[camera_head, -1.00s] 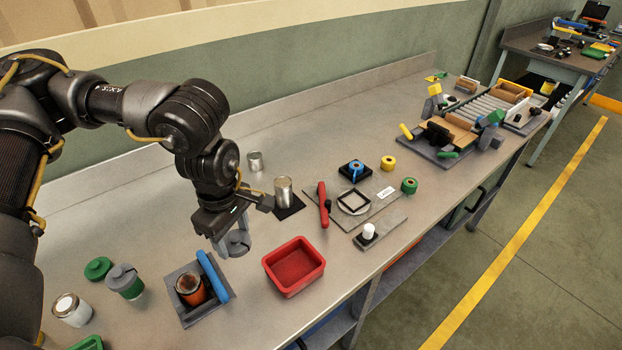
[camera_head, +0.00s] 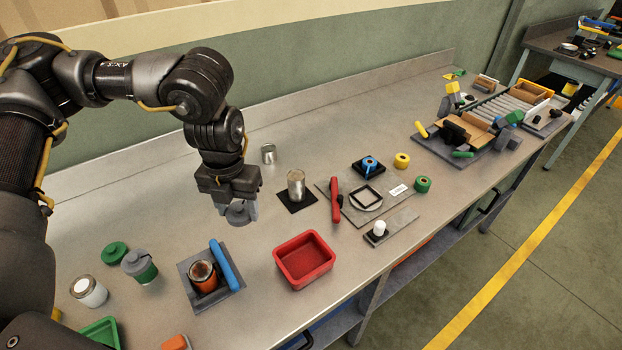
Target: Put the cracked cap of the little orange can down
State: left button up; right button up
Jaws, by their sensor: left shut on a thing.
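My left gripper (camera_head: 239,203) points down over the bench and is shut on a grey cap (camera_head: 239,216), whose lower part shows under the fingers. The cap is close to the bench top; I cannot tell whether it touches. No crack can be made out on it. The little orange can (camera_head: 204,284) stands with its top open in a grey holder (camera_head: 230,298) with a blue bar (camera_head: 224,264), nearer the bench's front edge than the gripper. My right gripper is not in view.
A red tray (camera_head: 303,284) lies right of the holder. A green can with a grey cap (camera_head: 140,266), a green lid (camera_head: 115,253) and a white-topped can (camera_head: 89,291) stand left. The bench around the cap looks bare.

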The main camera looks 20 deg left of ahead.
pick_arm(q)
jog(key=w+f+p, duration=0.2)
jog(key=w+f, duration=0.1)
jog(key=w, duration=0.5)
send_over(269, 210)
notch_tip(269, 210, down, 6)
jog(key=shift+s+f, duration=0.1)
jog(key=shift+s, duration=0.05)
jog(key=shift+w+f, duration=0.2)
jog(key=shift+f, duration=0.15)
notch_tip(269, 210, down, 3)
jog(key=shift+r+p, duration=0.1)
jog(key=shift+p, duration=0.7)
jog(key=shift+a, duration=0.1)
